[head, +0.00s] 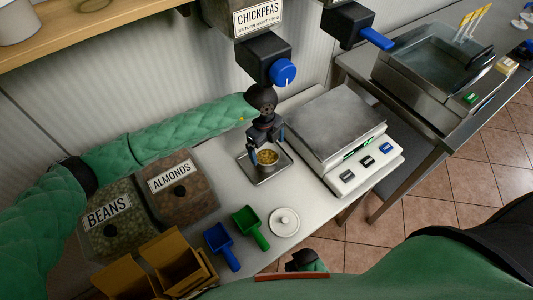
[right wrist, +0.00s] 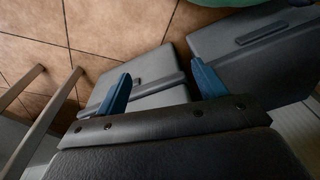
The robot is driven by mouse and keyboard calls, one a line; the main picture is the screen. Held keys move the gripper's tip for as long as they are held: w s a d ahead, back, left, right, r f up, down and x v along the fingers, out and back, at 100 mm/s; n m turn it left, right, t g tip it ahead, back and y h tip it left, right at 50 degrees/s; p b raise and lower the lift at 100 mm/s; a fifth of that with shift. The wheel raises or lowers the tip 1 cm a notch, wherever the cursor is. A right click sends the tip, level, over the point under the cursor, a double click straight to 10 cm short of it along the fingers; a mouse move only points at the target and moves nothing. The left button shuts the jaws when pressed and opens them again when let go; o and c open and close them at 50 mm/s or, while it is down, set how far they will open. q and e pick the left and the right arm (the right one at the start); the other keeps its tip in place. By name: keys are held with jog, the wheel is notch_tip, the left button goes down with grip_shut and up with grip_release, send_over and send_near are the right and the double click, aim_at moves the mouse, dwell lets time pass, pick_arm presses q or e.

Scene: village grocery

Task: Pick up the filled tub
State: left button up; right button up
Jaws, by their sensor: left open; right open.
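The filled tub (head: 267,157) is a small round cup with yellowish chickpeas showing at its top. It stands upright on a square metal tray (head: 276,173) under the chickpea dispenser (head: 268,62). My left gripper (head: 266,143) reaches in from the left and points down at the tub. Its blue fingers are open, one at each side of the tub; I cannot tell whether they touch it. My right gripper (right wrist: 162,87) is open and empty, low over the floor in the right wrist view. The tub does not show in that view.
A scale (head: 340,125) stands right of the tray. A white lid (head: 285,222), a green scoop (head: 250,227) and a blue scoop (head: 221,246) lie in front. Bins of beans (head: 115,232) and almonds (head: 182,190) stand at the left. The dispenser hangs close above my left gripper.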

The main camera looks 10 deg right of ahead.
aim_at(267, 158)
pick_arm(q)
jog(key=shift+s+f, duration=0.1)
jog(key=shift+f, duration=0.4)
notch_tip(267, 158, down, 4)
jog(key=p, duration=0.3)
jog(key=shift+s+a, duration=0.1)
jog(key=shift+s, duration=0.05)
jog(key=shift+f, duration=0.55)
pick_arm(e)
notch_tip(267, 158, down, 7)
jog(key=s+d, duration=0.2)
jog(key=shift+d+f+t, duration=0.2)
jog(key=shift+d+t, duration=0.1)
jog(key=shift+d, duration=0.05)
pick_arm(q)
jog(key=c, duration=1.1)
